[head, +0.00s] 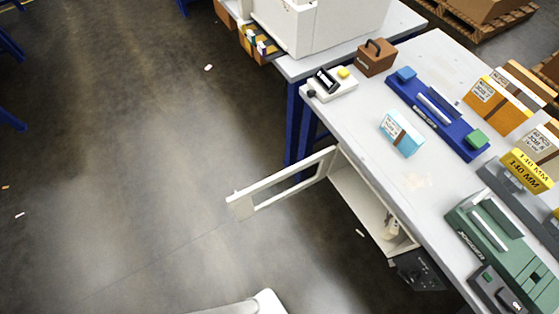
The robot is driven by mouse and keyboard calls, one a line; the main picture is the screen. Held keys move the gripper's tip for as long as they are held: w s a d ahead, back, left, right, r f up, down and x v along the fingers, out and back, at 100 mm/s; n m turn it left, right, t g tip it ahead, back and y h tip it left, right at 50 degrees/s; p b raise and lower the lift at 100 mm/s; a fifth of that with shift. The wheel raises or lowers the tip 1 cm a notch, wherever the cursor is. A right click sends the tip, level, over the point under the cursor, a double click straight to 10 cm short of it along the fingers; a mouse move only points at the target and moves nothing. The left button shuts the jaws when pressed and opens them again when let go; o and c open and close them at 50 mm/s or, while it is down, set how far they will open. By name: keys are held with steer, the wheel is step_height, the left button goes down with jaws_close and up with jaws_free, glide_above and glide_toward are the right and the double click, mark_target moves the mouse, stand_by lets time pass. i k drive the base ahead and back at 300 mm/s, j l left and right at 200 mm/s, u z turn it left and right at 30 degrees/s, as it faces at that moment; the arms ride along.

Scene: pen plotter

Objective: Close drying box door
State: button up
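The drying box (356,198) is a pale cabinet mounted below the front edge of the workbench. Its door (285,180), a light frame with a window opening, stands wide open and sticks out to the left over the floor. A small pale object (391,229) sits inside the box near its right end. A white rounded part of my own body shows at the bottom edge. My gripper is not in view.
The workbench (345,111) holds a blue device (436,115), a light-blue box (401,133), a green machine (503,250) and several cartons. A dark control unit (419,270) hangs below the bench beside the box.

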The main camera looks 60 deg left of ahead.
mark_target(241, 204)
steer(key=k+j, duration=0.1)
steer(key=j, duration=0.75)
steer(key=k+j, duration=0.15)
steer(key=j, duration=0.3)
steer(key=k+j+z, duration=0.1)
steer(key=j, duration=0.3)
steer(key=k+j, duration=0.1)
steer(key=j, duration=0.35)
steer(key=k+j, duration=0.1)
steer(key=j, duration=0.3)
steer(key=k+j, duration=0.1)
steer(key=j, duration=0.3)
steer(key=j+z, duration=0.1)
steer(key=j, duration=1.15)
steer(key=k, duration=0.05)
